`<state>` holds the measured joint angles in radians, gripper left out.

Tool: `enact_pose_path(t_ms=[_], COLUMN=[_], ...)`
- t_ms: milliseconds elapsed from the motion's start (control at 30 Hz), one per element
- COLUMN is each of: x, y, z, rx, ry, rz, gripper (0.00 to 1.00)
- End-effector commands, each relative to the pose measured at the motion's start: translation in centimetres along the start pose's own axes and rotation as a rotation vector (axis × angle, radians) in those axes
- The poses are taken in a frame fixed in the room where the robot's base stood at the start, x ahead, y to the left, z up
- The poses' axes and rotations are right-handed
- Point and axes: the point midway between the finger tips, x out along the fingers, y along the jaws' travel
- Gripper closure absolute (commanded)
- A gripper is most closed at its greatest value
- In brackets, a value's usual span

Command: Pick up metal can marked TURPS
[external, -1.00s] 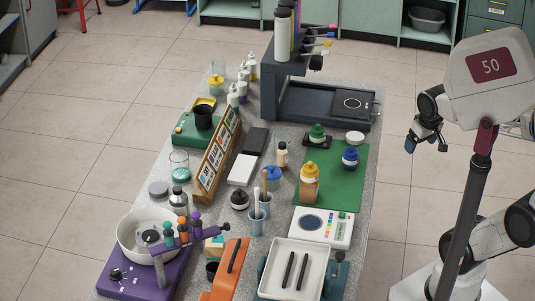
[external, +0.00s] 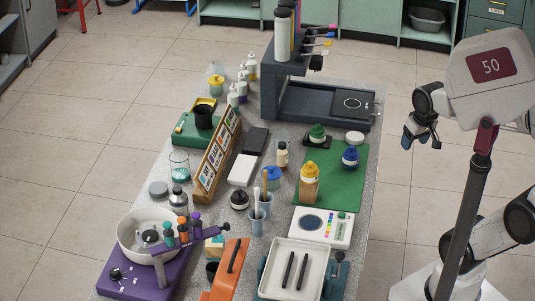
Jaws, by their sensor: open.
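A small silvery metal can (external: 179,202) with a dark top stands upright on the speckled table, behind the white round bowl. Its marking is too small to read, so I cannot confirm that it says TURPS. My gripper (external: 421,141) is open and empty. It hangs over the floor side, right of the table and well apart from the can.
A grey lidded tin (external: 158,189) and a glass jar (external: 179,165) stand close to the can. A tilted wooden card rack (external: 207,187) is just right of it. The white bowl (external: 131,236) is in front.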

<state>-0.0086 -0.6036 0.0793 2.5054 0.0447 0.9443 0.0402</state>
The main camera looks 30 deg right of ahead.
Motion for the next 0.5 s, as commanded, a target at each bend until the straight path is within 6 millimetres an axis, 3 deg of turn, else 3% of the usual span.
enact_pose_path(t_ms=[167,500], x=[0.5,1.9], y=[-2.5,-9.4], z=[-2.7,-9.0], rx=[0.064,0.242], ry=[-0.039,-0.149], rz=[-0.078,-0.262], gripper=[0.34,0.34])
